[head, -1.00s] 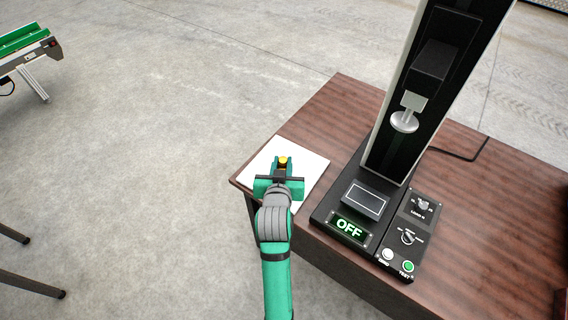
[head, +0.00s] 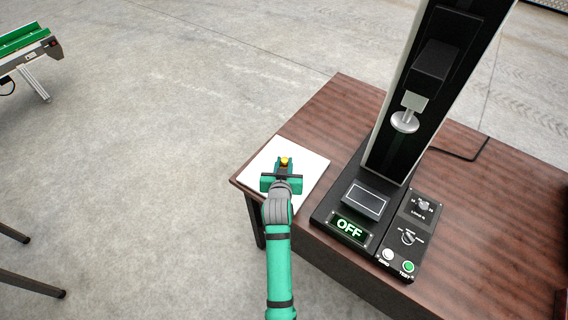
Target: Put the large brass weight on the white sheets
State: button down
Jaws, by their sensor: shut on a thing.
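The white sheets (head: 308,172) lie flat near the left corner of the brown table. My gripper (head: 284,169) is over the sheets, shut on the brass weight (head: 284,161). Only the weight's yellow top shows between the fingers; its lower part is hidden by the gripper. I cannot tell whether the weight touches the sheets or hangs just above them.
A tall black test machine (head: 392,130) with an OFF display and a control box (head: 408,237) stands right of the sheets on the table (head: 490,200). A black cable runs behind it. A green conveyor (head: 25,40) stands far left on the floor.

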jog(key=shift+w, duration=0.1)
jog(key=shift+a, duration=0.1)
jog(key=c, duration=1.8)
grip_release()
jog(key=shift+a+f, duration=0.1)
jog(key=shift+f, duration=0.1)
jog(key=shift+o, duration=1.4)
jog(key=shift+d, duration=0.25)
